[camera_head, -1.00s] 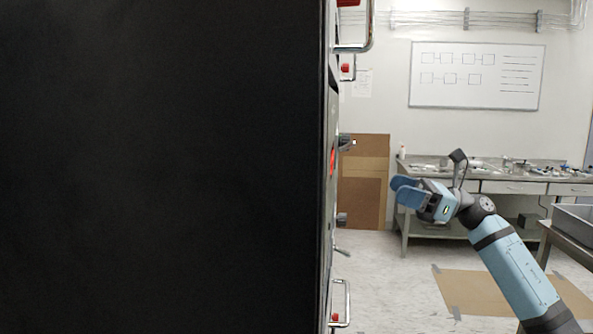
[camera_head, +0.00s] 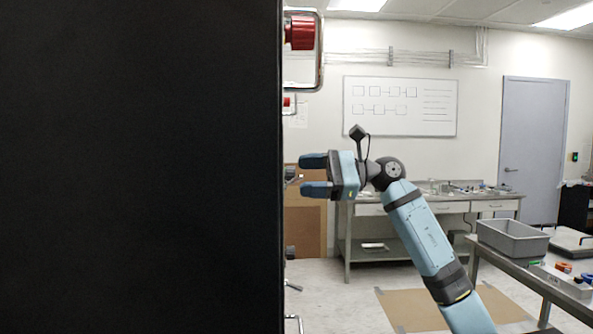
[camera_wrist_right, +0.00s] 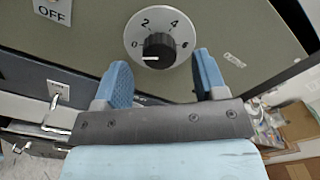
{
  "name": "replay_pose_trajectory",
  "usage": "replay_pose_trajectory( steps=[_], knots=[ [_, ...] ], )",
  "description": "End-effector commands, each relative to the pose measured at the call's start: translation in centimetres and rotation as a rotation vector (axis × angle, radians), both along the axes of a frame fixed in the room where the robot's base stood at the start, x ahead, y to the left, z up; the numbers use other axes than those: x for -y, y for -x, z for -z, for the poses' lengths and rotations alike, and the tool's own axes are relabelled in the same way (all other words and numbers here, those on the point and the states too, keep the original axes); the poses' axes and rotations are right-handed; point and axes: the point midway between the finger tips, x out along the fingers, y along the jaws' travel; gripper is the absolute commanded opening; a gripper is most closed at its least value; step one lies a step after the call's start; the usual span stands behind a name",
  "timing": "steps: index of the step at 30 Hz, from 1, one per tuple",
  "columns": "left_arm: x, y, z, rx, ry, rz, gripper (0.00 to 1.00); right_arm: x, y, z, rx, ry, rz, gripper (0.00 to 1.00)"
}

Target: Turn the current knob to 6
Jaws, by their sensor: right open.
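The current knob (camera_wrist_right: 160,46) is black and sits in a round pale dial marked 0, 2, 4 and a partly blurred last number at the right. Its white mark points left and slightly down, near the 0 side. My right gripper (camera_wrist_right: 160,78) is open, its two blue fingers on either side of the knob and short of it, with nothing between them. In the head view my right gripper (camera_head: 313,175) faces the panel edge, and a small dark knob-like part (camera_head: 290,174) sticks out there level with the fingers. My left gripper is not in view.
A large black cabinet side (camera_head: 140,170) fills the left of the head view. Handles (camera_head: 320,50) and a red knob (camera_head: 299,32) stick out from its front. A workbench (camera_head: 430,200) and a grey bin (camera_head: 511,238) stand right. An OFF label (camera_wrist_right: 52,12) is beside the dial.

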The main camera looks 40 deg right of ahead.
Motion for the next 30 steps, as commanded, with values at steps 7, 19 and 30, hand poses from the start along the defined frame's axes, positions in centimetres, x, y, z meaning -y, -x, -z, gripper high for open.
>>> replay_pose_trajectory(
  steps=[7, 19, 30],
  knots=[
    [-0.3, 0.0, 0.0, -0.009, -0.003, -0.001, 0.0, -1.9, -1.6, -0.1, 0.002, 0.0, 0.0, 0.65],
    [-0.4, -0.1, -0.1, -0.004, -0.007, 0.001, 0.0, -2.1, -1.7, 0.0, 0.0, 0.0, 0.0, 0.47],
    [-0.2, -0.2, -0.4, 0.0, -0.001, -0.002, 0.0, -2.1, -1.7, 0.0, -0.009, -0.008, 0.0, 0.16]
  ],
)
